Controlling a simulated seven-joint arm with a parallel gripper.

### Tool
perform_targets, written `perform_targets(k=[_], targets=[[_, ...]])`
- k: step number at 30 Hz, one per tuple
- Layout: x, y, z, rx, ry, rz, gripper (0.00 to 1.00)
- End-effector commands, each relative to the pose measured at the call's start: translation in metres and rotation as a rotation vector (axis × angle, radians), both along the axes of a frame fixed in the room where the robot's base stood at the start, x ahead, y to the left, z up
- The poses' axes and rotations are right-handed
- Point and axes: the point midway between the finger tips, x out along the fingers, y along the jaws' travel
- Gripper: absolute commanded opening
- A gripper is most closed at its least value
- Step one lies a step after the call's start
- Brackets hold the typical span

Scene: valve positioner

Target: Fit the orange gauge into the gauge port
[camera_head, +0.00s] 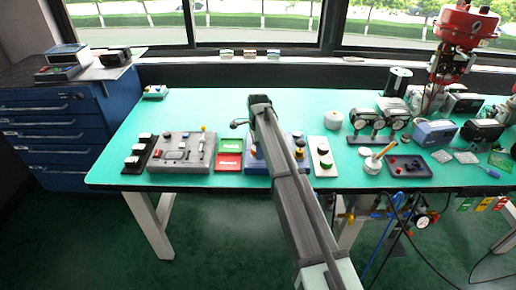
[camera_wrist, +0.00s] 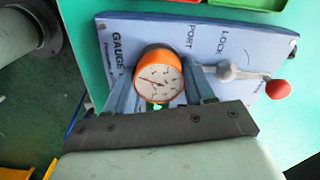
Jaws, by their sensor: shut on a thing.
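The orange gauge (camera_wrist: 160,76), with a round white dial, is between the two fingers of my gripper (camera_wrist: 162,86) in the wrist view. My gripper is shut on it. The gauge is over a blue panel (camera_wrist: 225,28) with the printed words GAUGE, PORT and LOCK. The port itself is hidden under the gauge, and I cannot tell whether the gauge is in it or above it. A grey lock lever with a red knob (camera_wrist: 278,89) lies to the right of the gauge. In the head view my arm covers most of the blue panel (camera_head: 256,164) and hides the gauge.
Left of the panel are green and red trays (camera_head: 229,162) and a grey control box (camera_head: 181,152). Right of it is a pale button box (camera_head: 322,157). Twin gauges (camera_head: 367,122) and a red-topped valve (camera_head: 466,25) stand further right.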

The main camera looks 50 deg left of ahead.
Motion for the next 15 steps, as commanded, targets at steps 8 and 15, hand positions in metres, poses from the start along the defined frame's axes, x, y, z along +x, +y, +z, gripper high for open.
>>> perform_targets(k=[8,15], targets=[[0.0,0.0,-0.0006,0.0,0.0,0.0,0.64],[0.0,0.0001,0.0041,0.0,0.0,0.0,0.64]])
